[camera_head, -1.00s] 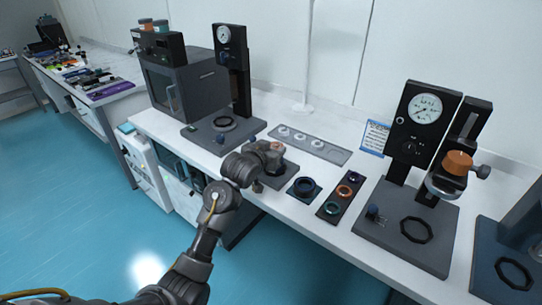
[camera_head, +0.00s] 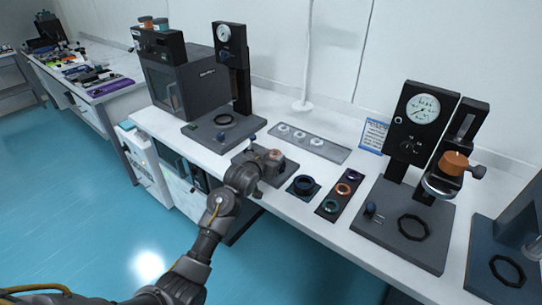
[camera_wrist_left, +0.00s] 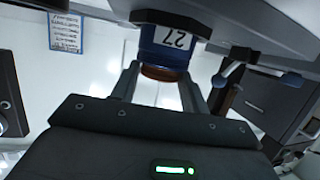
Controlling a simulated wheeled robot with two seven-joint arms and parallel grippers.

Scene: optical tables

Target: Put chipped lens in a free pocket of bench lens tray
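My left gripper (camera_head: 265,163) is at the front of a dark base plate (camera_head: 240,157). In the left wrist view its fingers (camera_wrist_left: 162,85) are spread apart, one on each side of a blue cylinder marked 27 (camera_wrist_left: 165,42) with a brown end; contact is unclear. A brownish top (camera_head: 276,154) shows there in the head view. A black three-place tray (camera_head: 326,211) holds an orange-ringed lens (camera_head: 343,189), a green one (camera_head: 331,206) and a dark one (camera_head: 348,175). A grey tray (camera_head: 341,155) with white rings lies behind. I cannot tell which lens is chipped. My right gripper is out of view.
Gauge stands rise at left (camera_head: 232,65) and right (camera_head: 412,120). A blue-framed notice (camera_head: 374,136) stands at the back. The bench's front edge is close to my arm.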

